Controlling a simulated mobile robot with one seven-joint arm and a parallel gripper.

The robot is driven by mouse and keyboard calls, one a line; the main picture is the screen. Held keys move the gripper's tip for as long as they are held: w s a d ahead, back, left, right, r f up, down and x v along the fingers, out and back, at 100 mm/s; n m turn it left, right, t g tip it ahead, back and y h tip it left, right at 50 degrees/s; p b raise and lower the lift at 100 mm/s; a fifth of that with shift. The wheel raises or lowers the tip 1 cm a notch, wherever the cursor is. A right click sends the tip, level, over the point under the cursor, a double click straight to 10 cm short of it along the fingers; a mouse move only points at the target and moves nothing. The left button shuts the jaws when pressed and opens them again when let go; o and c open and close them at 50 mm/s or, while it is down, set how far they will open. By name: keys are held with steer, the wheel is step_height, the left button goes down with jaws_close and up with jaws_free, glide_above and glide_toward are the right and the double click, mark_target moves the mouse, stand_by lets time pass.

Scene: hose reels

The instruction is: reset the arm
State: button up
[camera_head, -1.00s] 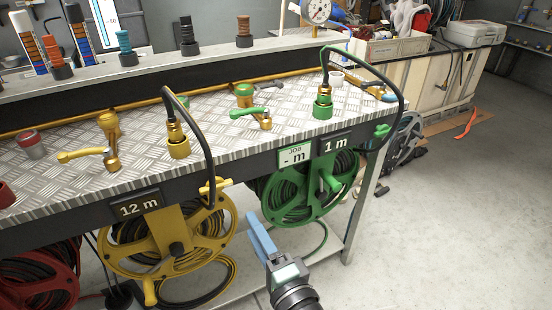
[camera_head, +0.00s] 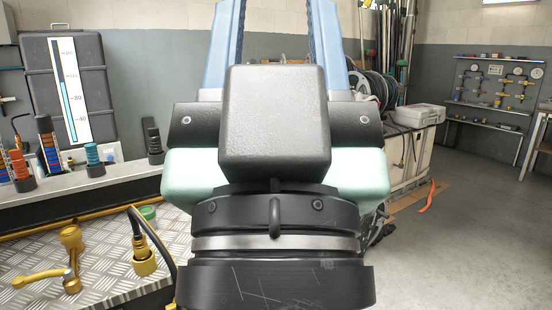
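My gripper (camera_head: 282,30) fills the middle of the head view, close to the camera and pointing up and away. Its two blue fingers stand well apart, with nothing seen between them in the visible part. Their tips are cut off by the top edge of the picture. The dark wrist and pale green gripper body hide the right part of the workbench behind them.
The tread-plate workbench (camera_head: 110,262) is at lower left, with a yellow valve (camera_head: 70,258) and a yellow hose fitting (camera_head: 143,258). A gauge board (camera_head: 487,90) hangs at right. The floor (camera_head: 465,235) at right is clear except for an orange strip (camera_head: 427,197).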

step_height(320, 180, up, 20)
steer(key=p, duration=1.7)
steer(key=shift+f, duration=0.25)
